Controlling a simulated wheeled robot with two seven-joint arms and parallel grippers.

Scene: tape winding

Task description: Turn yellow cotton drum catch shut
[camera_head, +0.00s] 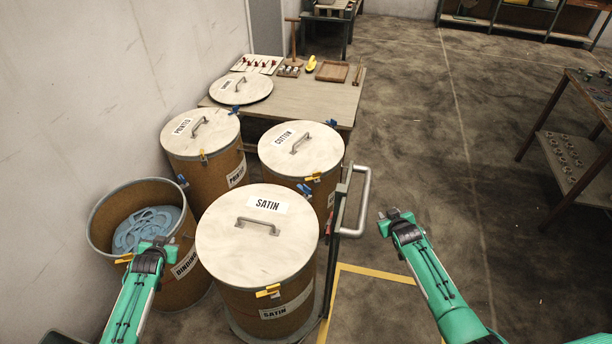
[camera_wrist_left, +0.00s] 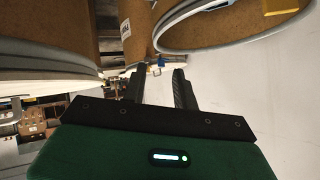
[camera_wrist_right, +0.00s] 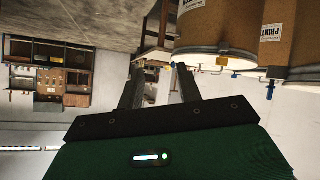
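The cotton drum (camera_head: 278,180) stands behind the satin drum, with a pale lid (camera_head: 290,155) labelled COTTON lying on it. Its yellow catch (camera_head: 313,177) is on the front rim, sticking out a little; I cannot tell whether it is latched. My left gripper (camera_head: 158,242) is open and empty over the binding drum's near rim.
The satin drum (camera_head: 240,300), lidded, stands in front of the cotton drum. The printed drum (camera_head: 205,170) is at its left. The open binding drum (camera_head: 105,215) holds a blue coil. A cart handle (camera_head: 364,205) rises at the right.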

